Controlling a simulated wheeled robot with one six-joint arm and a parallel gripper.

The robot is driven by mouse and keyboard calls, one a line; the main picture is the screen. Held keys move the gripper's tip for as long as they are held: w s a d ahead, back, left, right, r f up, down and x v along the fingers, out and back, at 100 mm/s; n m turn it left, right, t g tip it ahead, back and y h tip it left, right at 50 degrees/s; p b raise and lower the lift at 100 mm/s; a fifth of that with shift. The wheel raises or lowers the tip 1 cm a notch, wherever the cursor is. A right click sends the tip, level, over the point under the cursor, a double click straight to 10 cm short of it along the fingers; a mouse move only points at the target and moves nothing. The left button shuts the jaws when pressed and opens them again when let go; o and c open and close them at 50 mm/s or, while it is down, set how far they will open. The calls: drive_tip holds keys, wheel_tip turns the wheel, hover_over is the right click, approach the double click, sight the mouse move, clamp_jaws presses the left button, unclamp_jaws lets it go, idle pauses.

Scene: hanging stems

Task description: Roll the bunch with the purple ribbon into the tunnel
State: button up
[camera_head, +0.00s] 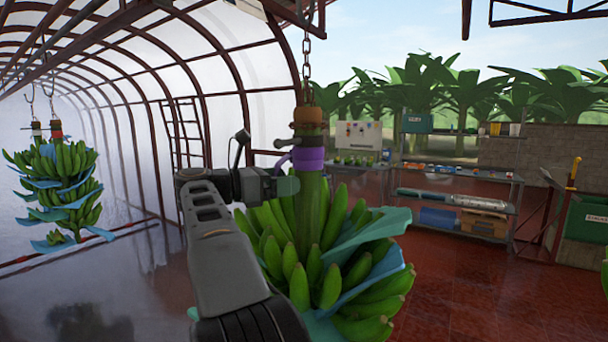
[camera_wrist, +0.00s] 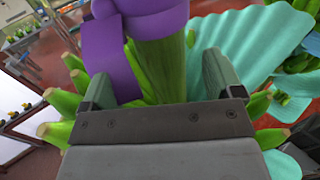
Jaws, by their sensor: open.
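The bunch of green bananas (camera_head: 330,262) hangs from a chain in the middle of the head view, with blue sheets between its hands. The purple ribbon (camera_head: 308,159) is tied round its stem (camera_head: 311,205), below a brown band. My gripper (camera_head: 286,186) is at the stem just under the ribbon. In the wrist view its open jaws (camera_wrist: 157,82) stand on either side of the green stem (camera_wrist: 160,70), with the purple ribbon (camera_wrist: 100,48) just beyond. I cannot tell whether the pads touch the stem. The tunnel (camera_head: 110,110) of arched ribs opens at the left.
Other bunches (camera_head: 62,185) hang at the far left by the tunnel. A rack of shelves (camera_head: 450,200) and a green bin (camera_head: 587,218) stand at the right. A ladder (camera_head: 181,135) is by the tunnel wall. Red floor (camera_head: 450,290) is clear at the right.

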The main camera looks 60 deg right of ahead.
sight(303, 178)
drive_tip(key=shift+p+x, duration=0.5)
drive_tip(key=shift+x, duration=2.1)
drive_tip(key=shift+c, duration=0.3)
drive_tip(key=c, duration=1.2)
